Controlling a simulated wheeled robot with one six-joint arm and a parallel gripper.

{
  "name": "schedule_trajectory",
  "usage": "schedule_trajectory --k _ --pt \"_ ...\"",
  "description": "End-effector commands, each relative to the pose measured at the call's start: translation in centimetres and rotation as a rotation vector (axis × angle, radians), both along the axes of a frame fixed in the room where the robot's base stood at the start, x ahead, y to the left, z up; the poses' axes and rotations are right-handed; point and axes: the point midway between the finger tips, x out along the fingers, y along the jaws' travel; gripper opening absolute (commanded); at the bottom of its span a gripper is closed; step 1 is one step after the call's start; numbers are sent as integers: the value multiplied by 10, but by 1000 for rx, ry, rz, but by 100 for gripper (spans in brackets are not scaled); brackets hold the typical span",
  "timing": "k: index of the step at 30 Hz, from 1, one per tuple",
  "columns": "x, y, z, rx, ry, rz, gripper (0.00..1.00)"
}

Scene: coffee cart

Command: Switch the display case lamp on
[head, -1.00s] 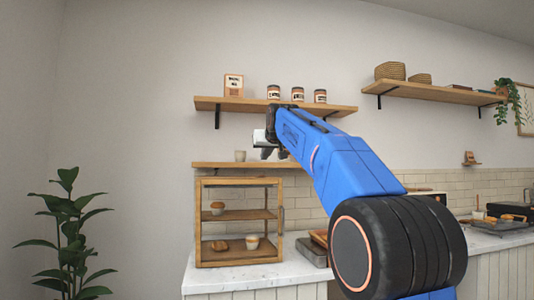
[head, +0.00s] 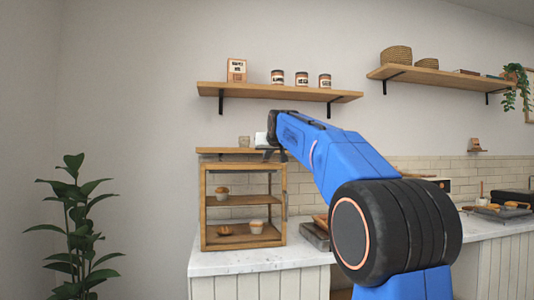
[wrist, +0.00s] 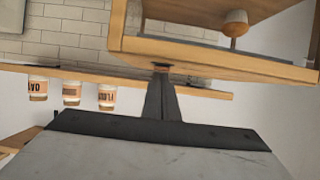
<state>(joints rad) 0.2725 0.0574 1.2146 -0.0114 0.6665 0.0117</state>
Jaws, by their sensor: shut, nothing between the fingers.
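The wooden display case (head: 204,210) stands on the counter's left part, with pastries and a cup on its shelves. I see no lamp glow in it. My gripper (head: 268,153) is at the case's top right corner in the head view. In the wrist view, which is upside down, the case's top edge (wrist: 215,60) crosses the upper part. My gripper (wrist: 161,78) is shut and empty, its fingertips at that edge. A small dark reddish piece shows right at the tips; I cannot tell if it is a switch, nor if the tips touch it.
A higher shelf (head: 280,93) holds canisters (head: 302,78). A grey tray (head: 316,235) is right of the case. A plant (head: 75,220) stands left, with free room between.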

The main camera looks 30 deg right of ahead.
Motion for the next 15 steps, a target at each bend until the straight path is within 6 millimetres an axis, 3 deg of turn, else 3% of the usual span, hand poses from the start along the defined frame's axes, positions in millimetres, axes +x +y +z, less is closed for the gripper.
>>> schedule_trajectory --k 15 --pt "-1 0 -5 0 -1 0 0"
